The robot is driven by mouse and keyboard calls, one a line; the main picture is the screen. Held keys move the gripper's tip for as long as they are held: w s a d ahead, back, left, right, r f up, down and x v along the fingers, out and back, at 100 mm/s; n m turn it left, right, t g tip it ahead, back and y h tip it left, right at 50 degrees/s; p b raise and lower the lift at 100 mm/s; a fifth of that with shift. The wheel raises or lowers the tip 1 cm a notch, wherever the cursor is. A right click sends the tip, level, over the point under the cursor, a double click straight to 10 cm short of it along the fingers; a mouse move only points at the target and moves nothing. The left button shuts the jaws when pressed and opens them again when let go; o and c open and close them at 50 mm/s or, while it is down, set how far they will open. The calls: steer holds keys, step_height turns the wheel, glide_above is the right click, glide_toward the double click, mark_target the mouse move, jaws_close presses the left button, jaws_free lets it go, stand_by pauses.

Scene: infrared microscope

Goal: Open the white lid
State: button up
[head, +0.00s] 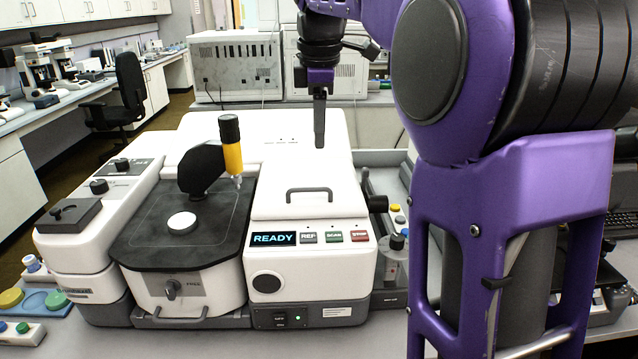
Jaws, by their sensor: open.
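The white lid (284,208) is on the right part of the microscope and looks closed. It has a dark grey bar handle (309,190) near its front edge. My gripper (319,140) points down over the white top, behind the handle in the picture, and is apart from the handle. Its fingers are seen edge-on as one dark bar; it is open and nothing shows between them. How high the fingertips are above the surface is hard to tell.
The front panel shows a READY display (273,239) and several buttons. Left of the lid stands a black stage (160,240) with a yellow-and-black objective (231,150). My purple arm covers the right side.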

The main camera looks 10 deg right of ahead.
steer(key=b, duration=0.2)
glide_above(318, 203)
step_height(318, 203, down, 12)
steer(key=shift+f, duration=0.15)
jaws_close()
stand_by(1.2)
